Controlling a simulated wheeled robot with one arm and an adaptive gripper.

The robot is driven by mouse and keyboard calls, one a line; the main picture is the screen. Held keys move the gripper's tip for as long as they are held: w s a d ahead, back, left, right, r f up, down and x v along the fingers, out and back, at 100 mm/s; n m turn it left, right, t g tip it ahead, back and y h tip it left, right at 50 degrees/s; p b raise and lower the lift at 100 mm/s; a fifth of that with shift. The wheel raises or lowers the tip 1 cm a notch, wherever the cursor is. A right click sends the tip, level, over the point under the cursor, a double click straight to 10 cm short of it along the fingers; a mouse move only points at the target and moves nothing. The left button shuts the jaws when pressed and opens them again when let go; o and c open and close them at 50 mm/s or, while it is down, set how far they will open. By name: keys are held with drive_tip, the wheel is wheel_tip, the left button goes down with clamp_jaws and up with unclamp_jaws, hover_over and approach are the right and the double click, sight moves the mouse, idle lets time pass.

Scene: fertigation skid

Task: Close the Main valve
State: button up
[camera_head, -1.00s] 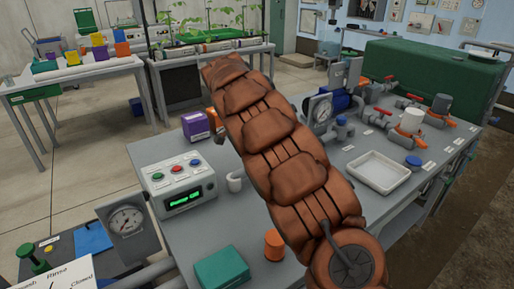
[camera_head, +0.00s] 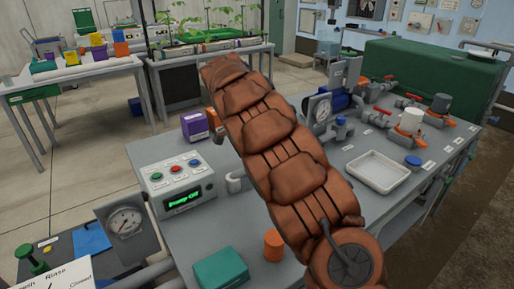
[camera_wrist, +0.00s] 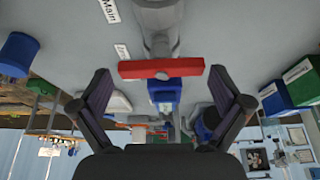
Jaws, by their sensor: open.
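The Main valve shows in the wrist view as a red bar handle (camera_wrist: 160,69) on a grey body (camera_wrist: 160,30), with a white "Main" label (camera_wrist: 110,10) beside it. The handle looks crosswise to the grey body. My gripper (camera_wrist: 160,75) is open, with one dark finger beyond each end of the handle. The handle appears centred between the fingertips, and no contact is visible. How far it lies in depth is hard to tell. In the head view my brown-covered arm hides the gripper, and I cannot pick out the Main valve there.
An orange cylinder (camera_head: 273,245) and a teal block (camera_head: 221,268) stand near the front.

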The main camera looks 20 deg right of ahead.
drive_tip(key=v, duration=1.1)
drive_tip(key=shift+r, duration=0.35)
drive_tip(key=shift+a, duration=0.15)
drive_tip(key=s+r+n+g+y+p, duration=0.1)
drive_tip(key=s+r+n+p, duration=0.15)
drive_tip(key=s, duration=0.75)
drive_tip(key=s+r+n+p, duration=0.2)
drive_tip(key=s+n+p, duration=0.15)
drive_tip(key=s, duration=0.55)
drive_tip(key=s+a+f+n+y+p, duration=0.1)
drive_tip(key=s+a+f+n, duration=0.1)
drive_tip(key=s, duration=0.6)
drive_tip(key=s+a+f+n+g+y+p, duration=0.1)
drive_tip(key=s+a+f+n+p, duration=0.1)
drive_tip(key=s, duration=0.7)
drive_tip(key=s+a+f+n+y+p, duration=0.1)
drive_tip(key=s+a+f+n+p, duration=0.1)
drive_tip(key=s+n, duration=0.4)
drive_tip(key=s+a+f, duration=0.1)
drive_tip(key=s, duration=0.2)
drive_tip(key=shift+s+a, duration=0.15)
drive_tip(key=shift+a, duration=0.15)
drive_tip(key=shift+f, duration=0.1)
